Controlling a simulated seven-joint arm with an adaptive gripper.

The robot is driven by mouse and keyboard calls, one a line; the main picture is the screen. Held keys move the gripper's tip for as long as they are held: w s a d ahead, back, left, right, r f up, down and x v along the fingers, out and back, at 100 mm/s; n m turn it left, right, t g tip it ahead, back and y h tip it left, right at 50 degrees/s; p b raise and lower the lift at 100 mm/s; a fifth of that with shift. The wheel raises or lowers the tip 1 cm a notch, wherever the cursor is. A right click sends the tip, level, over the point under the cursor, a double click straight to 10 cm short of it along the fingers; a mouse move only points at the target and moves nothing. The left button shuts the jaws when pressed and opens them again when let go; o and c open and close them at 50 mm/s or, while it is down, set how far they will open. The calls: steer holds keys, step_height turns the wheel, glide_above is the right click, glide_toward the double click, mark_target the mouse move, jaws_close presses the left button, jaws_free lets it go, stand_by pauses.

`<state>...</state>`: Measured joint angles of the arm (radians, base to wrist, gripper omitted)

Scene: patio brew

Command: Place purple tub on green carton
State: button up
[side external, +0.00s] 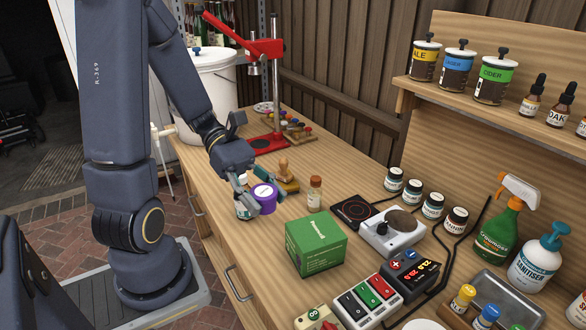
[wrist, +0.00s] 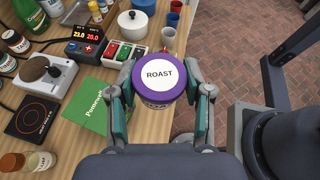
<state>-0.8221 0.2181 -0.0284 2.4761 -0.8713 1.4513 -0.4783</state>
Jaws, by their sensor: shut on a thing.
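The purple tub (wrist: 159,84) has a round purple lid with a white disc reading "ROAST". My gripper (wrist: 160,104) is shut on it, one finger on each side, in the wrist view. In the side view my gripper (side external: 258,202) holds the purple tub (side external: 264,197) near the left edge of the bench; I cannot tell how high it is. The green carton (side external: 316,243) stands on the bench to the right of the tub and nearer the camera. Its flat green top also shows left of the tub in the wrist view (wrist: 88,103).
A wooden-handled stamp (side external: 284,172) stands behind the tub.

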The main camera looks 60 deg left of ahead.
steer(key=shift+s+r, duration=0.3)
steer(key=shift+s, duration=0.6)
steer(key=shift+s+a+r, duration=0.1)
steer(key=shift+r, duration=0.05)
steer(key=w+f, duration=0.4)
steer(key=w, duration=0.6)
glide_above(315, 229)
step_height(315, 229, down, 6)
steer(key=shift+s+r, duration=0.15)
steer(key=shift+r, duration=0.05)
steer(key=shift+f, duration=1.6)
steer(key=shift+f, duration=0.1)
steer(key=o, duration=1.1)
steer(key=shift+f, duration=0.1)
steer(key=shift+o, duration=0.2)
